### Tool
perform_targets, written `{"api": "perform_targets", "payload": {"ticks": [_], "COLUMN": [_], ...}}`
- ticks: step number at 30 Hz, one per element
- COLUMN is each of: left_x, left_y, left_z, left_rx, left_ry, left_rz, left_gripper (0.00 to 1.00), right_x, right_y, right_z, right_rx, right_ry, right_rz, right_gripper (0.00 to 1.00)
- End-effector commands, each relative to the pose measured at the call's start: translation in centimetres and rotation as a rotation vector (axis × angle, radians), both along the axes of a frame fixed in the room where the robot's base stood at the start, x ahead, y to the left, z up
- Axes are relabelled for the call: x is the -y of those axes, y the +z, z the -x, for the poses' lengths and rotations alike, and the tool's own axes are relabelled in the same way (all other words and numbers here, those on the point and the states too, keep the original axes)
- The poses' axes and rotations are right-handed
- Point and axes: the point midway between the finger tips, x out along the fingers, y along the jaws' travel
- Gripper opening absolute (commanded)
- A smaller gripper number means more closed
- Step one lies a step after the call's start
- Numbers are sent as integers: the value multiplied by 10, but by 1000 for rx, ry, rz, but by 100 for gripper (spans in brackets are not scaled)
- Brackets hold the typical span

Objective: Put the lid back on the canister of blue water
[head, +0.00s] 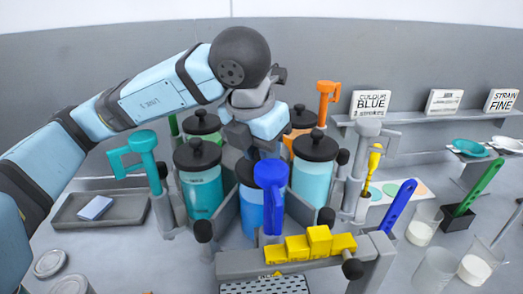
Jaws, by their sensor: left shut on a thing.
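My left gripper (262,150) reaches in from the upper left and points down over the middle of the canister group. It is shut on the black lid (244,171), which shows only in part below and beside the jaws. The canister of blue water (252,216) stands directly below, between two teal canisters. The lid is at or just above its rim; I cannot tell whether it touches. A blue crank handle (271,190) stands in front and hides part of the canister and lid. My right gripper is not in view.
Lidded teal canisters (201,192) (312,180) stand close on both sides, with green and orange ones behind. Yellow blocks (310,243) sit on a grey bar in front. A teal handle (140,145) rises at left, near a grey tray (122,210). Glass beakers (424,223) stand at right.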

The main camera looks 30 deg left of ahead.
Motion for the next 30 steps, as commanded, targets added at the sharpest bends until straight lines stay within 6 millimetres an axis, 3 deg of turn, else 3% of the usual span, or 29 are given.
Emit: {"api": "perform_targets", "payload": {"ticks": [30], "left_x": [0], "left_y": [0], "left_z": [0], "left_rx": [-1], "left_ry": [0], "left_rz": [0], "left_gripper": [5], "right_x": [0], "right_y": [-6], "right_z": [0], "right_rx": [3], "right_ry": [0], "right_rz": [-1], "right_gripper": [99]}}
